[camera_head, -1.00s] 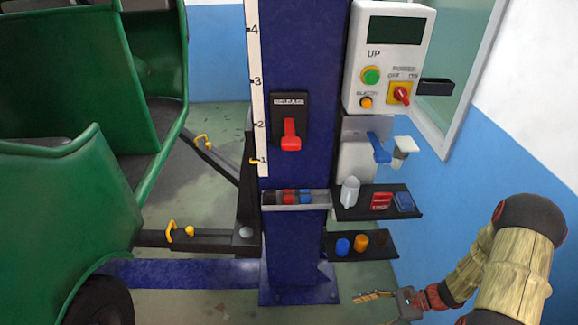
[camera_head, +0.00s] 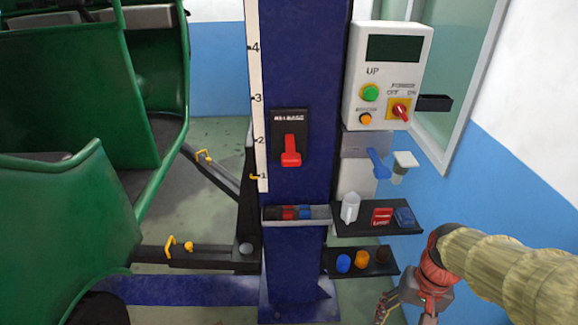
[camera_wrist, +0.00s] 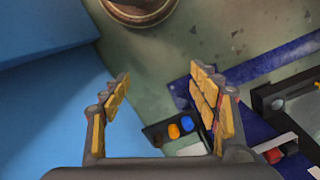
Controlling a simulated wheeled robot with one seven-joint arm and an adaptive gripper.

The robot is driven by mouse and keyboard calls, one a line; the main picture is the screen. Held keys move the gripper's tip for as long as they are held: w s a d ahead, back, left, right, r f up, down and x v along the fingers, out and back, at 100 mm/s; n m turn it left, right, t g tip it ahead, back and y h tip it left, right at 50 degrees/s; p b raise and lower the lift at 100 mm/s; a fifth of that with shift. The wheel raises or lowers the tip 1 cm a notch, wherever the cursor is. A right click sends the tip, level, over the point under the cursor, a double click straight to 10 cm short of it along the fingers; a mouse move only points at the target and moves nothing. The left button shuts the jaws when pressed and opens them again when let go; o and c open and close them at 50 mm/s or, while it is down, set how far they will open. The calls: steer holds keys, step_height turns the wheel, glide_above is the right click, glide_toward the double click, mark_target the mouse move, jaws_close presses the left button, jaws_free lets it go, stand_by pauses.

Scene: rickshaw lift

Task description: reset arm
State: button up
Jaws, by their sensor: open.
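My gripper (camera_head: 405,308) is at the lower right in the head view, below and to the right of the lower shelf. The wrist view shows its two yellow-padded fingers (camera_wrist: 162,98) spread apart with nothing between them. Part of the gripper is cut off by the bottom edge of the head view. My arm comes in from the right edge, its forearm in a straw-coloured cover.
A blue lift column (camera_head: 300,185) bears a red release lever (camera_head: 290,152) and a control box (camera_head: 388,75). Shelves (camera_head: 345,225) with small items stand beside my gripper. A green rickshaw (camera_head: 75,200) is at left. A blue wall (camera_head: 500,190) is at right.

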steer(key=s+a+r+n+t, duration=0.1)
steer(key=a+r+n+t, duration=0.1)
steer(key=r, duration=0.5)
steer(key=s+a+r+n+t+h, duration=0.1)
steer(key=s+a+r+n+t, duration=0.1)
steer(key=r, duration=0.5)
steer(key=shift+s+a+r+t, duration=0.2)
steer(key=shift+a+t, duration=0.7)
steer(key=shift+a, duration=0.3)
